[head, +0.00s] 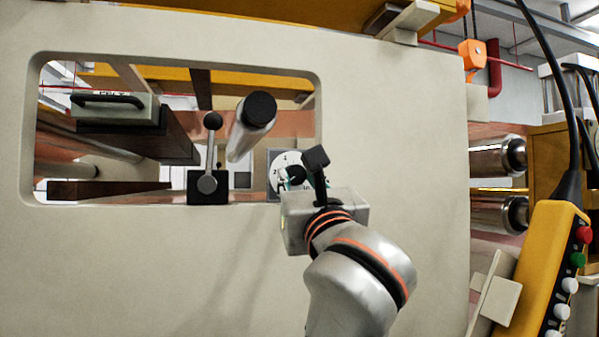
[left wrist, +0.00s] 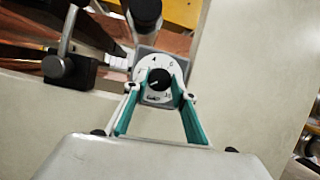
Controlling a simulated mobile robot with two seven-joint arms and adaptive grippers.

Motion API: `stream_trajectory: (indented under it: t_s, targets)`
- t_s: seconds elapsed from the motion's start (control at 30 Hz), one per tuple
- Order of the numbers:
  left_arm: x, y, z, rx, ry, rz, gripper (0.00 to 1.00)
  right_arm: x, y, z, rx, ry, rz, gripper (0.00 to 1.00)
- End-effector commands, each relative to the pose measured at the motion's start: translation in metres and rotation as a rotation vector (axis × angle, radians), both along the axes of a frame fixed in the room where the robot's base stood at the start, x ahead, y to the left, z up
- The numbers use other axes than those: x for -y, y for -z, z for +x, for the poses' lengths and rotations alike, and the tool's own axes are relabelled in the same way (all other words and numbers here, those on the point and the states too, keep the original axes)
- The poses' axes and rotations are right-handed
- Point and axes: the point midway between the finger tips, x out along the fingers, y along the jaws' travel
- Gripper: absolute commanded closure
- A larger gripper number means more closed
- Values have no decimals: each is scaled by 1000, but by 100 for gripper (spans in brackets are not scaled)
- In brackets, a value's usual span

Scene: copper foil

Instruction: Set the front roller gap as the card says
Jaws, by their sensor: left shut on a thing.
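A round white dial with numbers (head: 280,160) sits on a grey plate at the lower right corner of the window in the pale panel. Its black knob shows in the left wrist view (left wrist: 158,79), with a light pointer line. My left gripper (head: 293,180) is at the dial, its teal fingers (left wrist: 158,100) on either side of the knob and shut on it. In the head view, my gripper hides part of the dial. The dial's numbers are too small to read surely. I see no card that I can read. My right gripper is not in view.
A ball-topped lever on a black block (head: 208,187) and a black-capped cylinder (head: 250,125) stand left of the dial. A handled box (head: 112,108) is at the window's left. Metal rollers (head: 498,158) and a yellow button pendant (head: 545,265) are at the right.

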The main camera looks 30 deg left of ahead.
Motion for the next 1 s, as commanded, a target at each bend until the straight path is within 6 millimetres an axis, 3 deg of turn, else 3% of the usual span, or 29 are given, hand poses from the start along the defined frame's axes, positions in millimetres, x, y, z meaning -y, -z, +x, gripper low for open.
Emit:
stream_trajectory:
  t_s: [0.03,0.17,0.37,0.77,0.8,0.87,1.0]
  targets:
    - [-1,-4,0,-40,3,27,96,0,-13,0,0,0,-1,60]
    - [-1,-4,0,-138,2,110,96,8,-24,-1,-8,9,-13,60]
    - [-2,-1,-1,-232,1,195,96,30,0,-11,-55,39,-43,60]
    - [-2,-1,-1,-257,-2,218,96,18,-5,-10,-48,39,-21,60]
    - [-2,-1,-1,-257,-2,218,72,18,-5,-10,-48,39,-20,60]
    - [-2,-1,-1,-257,-2,218,57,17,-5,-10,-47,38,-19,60]
    - [-2,-1,-1,-256,-2,218,57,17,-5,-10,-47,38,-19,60]
